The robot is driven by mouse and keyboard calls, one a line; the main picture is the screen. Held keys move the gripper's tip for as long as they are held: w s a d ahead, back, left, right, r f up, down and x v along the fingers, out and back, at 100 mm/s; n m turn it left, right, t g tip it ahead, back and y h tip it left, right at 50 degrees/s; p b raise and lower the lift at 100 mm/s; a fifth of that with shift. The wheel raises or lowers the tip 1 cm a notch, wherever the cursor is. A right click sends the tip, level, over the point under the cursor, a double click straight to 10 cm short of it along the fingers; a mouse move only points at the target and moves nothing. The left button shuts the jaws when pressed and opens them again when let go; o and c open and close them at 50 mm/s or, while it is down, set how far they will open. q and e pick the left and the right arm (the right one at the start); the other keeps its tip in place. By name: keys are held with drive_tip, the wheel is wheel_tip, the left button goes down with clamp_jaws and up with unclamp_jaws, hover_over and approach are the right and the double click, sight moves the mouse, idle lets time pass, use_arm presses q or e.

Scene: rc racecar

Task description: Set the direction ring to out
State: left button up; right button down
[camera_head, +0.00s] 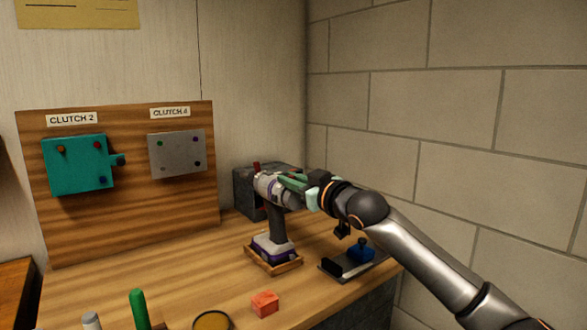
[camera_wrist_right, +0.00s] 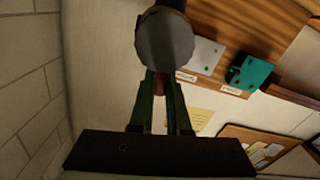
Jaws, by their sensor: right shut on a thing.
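A drill-like tool (camera_head: 275,215) with a grey and purple body stands upright on a small wooden base (camera_head: 287,267) on the bench. A small red piece (camera_head: 256,167) sticks up at the top of its head. My right gripper (camera_head: 284,181), with green fingers, reaches in from the right and is shut at the tool's head. In the right wrist view, the fingers (camera_wrist_right: 160,92) meet below a round grey end (camera_wrist_right: 165,40), with a dark red piece (camera_wrist_right: 160,83) between them. The direction ring cannot be told apart clearly, and its setting cannot be read. My left gripper is not in view.
A wooden board (camera_head: 130,225) behind carries a teal block (camera_head: 75,165) under "CLUTCH 2" and a grey plate (camera_head: 177,153) under "CLUTCH 4". A dark block (camera_head: 243,190) stands behind the tool.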

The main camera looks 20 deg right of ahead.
drive_tip(key=shift+s+a+r+n+p, duration=0.1)
drive_tip(key=shift+a+n+p, duration=0.15)
drive_tip(key=shift+n+p, duration=0.5)
drive_tip(key=shift+a+n+p, duration=0.1)
drive_tip(key=shift+n+p, duration=0.15)
drive_tip(key=shift+p, duration=0.15)
drive_tip(key=shift+a, duration=0.1)
drive_tip(key=shift+f+n+p, duration=0.2)
drive_tip(key=shift+n+p, duration=0.2)
drive_tip(key=shift+p, duration=0.05)
drive_tip(key=shift+s+a+f+n, duration=0.1)
drive_tip(key=shift+a+f+n, duration=0.1)
drive_tip(key=shift+n, duration=0.2)
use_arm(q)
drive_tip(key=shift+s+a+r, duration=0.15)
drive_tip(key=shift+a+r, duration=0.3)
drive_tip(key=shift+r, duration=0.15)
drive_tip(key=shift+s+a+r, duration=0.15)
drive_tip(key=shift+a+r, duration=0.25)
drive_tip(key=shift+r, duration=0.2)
use_arm(e)
drive_tip(key=c, duration=0.9)
unclamp_jaws()
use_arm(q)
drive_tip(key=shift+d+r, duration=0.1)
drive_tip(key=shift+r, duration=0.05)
